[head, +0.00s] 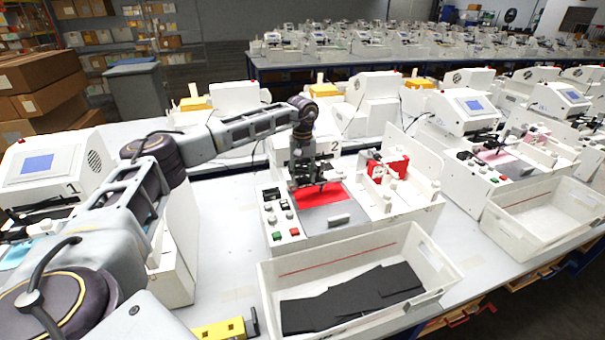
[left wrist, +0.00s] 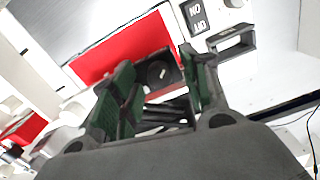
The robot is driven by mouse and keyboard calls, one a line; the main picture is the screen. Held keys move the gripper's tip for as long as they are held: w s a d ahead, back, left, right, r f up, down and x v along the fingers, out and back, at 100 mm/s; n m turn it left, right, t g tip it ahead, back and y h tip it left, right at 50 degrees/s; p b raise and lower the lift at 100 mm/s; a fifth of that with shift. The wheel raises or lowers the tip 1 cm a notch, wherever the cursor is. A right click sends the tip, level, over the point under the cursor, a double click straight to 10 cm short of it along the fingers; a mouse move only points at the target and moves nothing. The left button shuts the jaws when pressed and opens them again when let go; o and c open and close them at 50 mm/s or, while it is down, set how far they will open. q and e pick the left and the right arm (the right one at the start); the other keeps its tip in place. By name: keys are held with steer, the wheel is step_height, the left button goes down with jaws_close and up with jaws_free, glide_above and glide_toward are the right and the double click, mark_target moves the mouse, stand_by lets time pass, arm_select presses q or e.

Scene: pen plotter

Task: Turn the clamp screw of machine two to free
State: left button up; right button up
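Machine two (head: 345,228), a white plotter marked "2", stands in the middle of the head view with a red sheet (head: 322,194) on its bed. My left gripper (head: 308,187) points down over the back left of that sheet. In the left wrist view the left gripper (left wrist: 157,65) is open, its green-padded fingers apart. In the head view the gripper hides the knob. My right gripper is not in view.
A white bin (head: 440,262) with black sheets (head: 350,300) stands in front of machine two. Buttons and switches (head: 280,215) line its left side; an ON/OFF switch (left wrist: 195,14) is near the fingers. Red parts (head: 388,167) sit at its right. Machine one (head: 50,170) stands left.

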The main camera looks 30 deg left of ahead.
arm_select(q)
jaws_close()
steer(key=shift+n, duration=0.5)
steer(key=n, duration=0.9)
steer(key=shift+r, duration=0.1)
steer(key=n+p, duration=0.1)
steer(key=n, duration=0.4)
steer(key=shift+w+n, duration=0.1)
steer(key=shift+n, duration=2.3)
